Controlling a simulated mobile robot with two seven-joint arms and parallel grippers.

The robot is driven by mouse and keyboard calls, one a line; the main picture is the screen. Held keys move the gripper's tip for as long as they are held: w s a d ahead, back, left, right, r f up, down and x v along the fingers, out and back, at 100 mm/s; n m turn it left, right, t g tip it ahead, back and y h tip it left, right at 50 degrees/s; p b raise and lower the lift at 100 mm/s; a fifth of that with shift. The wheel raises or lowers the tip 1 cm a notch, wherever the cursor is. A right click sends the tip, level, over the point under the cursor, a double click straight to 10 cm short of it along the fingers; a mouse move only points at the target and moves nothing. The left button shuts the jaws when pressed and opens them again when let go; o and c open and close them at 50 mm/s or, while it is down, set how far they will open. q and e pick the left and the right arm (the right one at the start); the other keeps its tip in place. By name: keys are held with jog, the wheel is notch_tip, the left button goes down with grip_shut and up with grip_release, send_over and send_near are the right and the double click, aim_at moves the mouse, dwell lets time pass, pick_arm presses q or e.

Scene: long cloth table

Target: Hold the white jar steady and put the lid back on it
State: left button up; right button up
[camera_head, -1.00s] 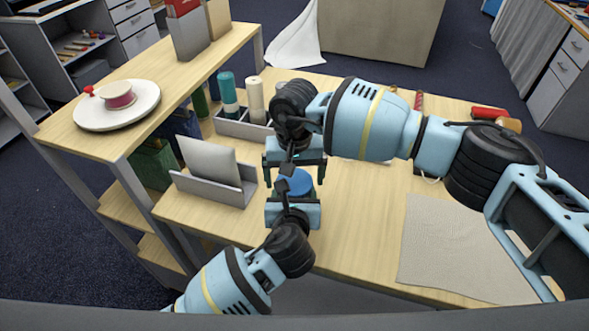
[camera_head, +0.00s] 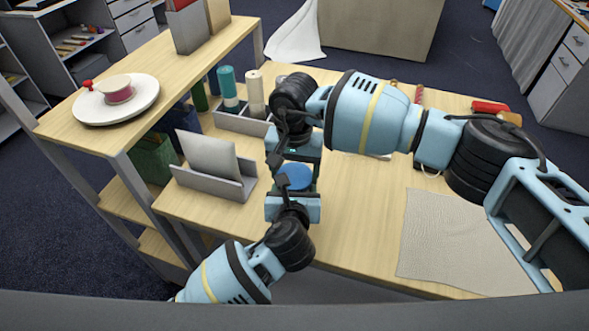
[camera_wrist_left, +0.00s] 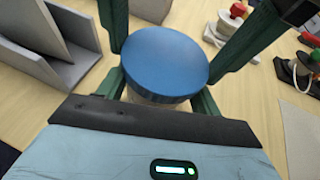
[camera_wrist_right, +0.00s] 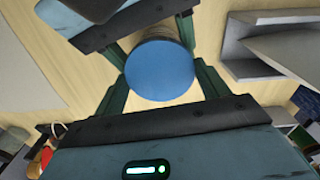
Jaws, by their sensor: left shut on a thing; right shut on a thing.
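The blue lid (camera_head: 294,177) is over the top of the white jar, near the left front of the table. It hides most of the jar; a pale strip of jar wall (camera_wrist_left: 150,98) shows under it in the left wrist view. I cannot tell whether the lid is fully seated. My left gripper (camera_head: 293,198) is shut on the jar from the near side. My right gripper (camera_head: 297,165) is shut on the lid from the far side, its fingers flanking the lid (camera_wrist_right: 160,70) in the right wrist view.
A grey holder (camera_head: 215,185) with a pale panel stands left of the jar. A grey bin (camera_head: 240,122) with rolls is behind it. A shelf with a white turntable (camera_head: 145,108) is at left. A cloth (camera_head: 460,245) lies at right; the table between is clear.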

jog(key=o, duration=1.1)
jog(key=shift+c, duration=0.2)
jog(key=shift+r, duration=2.25)
jog(key=shift+r+m, duration=0.7)
jog(key=shift+r, duration=1.2)
jog(key=shift+f, duration=0.1)
